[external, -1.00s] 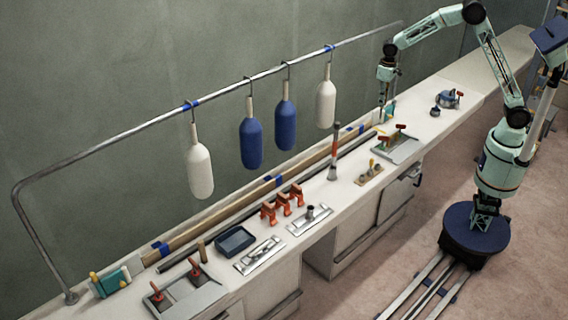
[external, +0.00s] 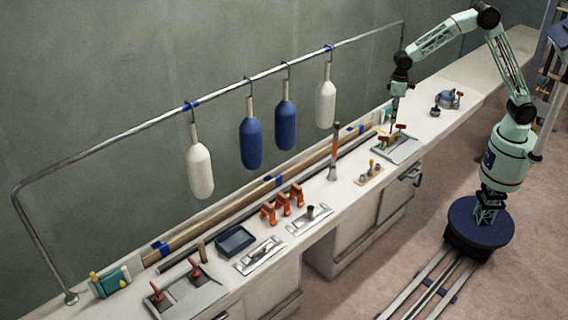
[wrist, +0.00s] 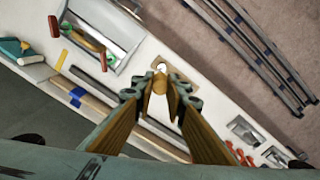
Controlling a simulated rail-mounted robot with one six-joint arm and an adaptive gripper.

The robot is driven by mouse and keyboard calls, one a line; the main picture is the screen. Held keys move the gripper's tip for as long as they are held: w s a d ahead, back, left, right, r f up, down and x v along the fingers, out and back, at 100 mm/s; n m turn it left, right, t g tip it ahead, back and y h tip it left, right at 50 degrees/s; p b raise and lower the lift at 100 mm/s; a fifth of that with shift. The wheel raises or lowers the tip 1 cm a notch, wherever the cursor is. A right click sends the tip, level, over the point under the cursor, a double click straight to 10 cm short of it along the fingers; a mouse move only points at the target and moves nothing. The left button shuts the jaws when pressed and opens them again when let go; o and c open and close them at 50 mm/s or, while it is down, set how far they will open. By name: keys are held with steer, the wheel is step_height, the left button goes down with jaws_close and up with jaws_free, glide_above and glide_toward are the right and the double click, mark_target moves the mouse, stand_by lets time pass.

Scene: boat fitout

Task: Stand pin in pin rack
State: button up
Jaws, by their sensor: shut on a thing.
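My gripper (external: 394,118) points down over the far part of the bench, above a grey tray with red-handled tools. In the wrist view my gripper (wrist: 157,95) is shut on a brass-coloured pin (wrist: 159,84), seen nearly end-on between the fingertips. The pin cannot be made out clearly in the external view. The pin rack, a small tan plate (external: 369,176) with several brass and grey upright pieces, stands on the bench left of my gripper, apart from it. In the wrist view the tan plate (wrist: 187,82) is partly hidden behind the pin and fingertips.
The grey tray (external: 405,151) lies beneath my gripper. A red-topped upright tool (external: 334,155) stands left of the rack. Orange clamps (external: 283,202) are farther left. White and blue fenders (external: 326,104) hang from a rail. A blue-grey device (external: 447,100) sits right; bench between is clear.

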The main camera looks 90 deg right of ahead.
stand_by(0.5)
steer(key=shift+w+f+n, duration=0.2)
steer(key=shift+f+n, duration=0.45)
steer(key=shift+w+f+n, duration=0.2)
steer(key=shift+f+n, duration=0.4)
steer(key=shift+n, duration=0.05)
steer(key=w+f+n, duration=0.1)
steer(key=f+n, duration=0.7)
steer(key=w+f+n+p, duration=0.1)
steer(key=w+f+n, duration=0.1)
steer(key=f+n, duration=0.6)
steer(key=shift+w+f+n, duration=0.2)
steer(key=shift+w+n, duration=0.05)
steer(key=shift+n, duration=0.25)
steer(key=shift+f, duration=0.3)
steer(key=shift+f+b, duration=1.25)
steer(key=shift+f, duration=1.15)
steer(key=shift+f, duration=0.15)
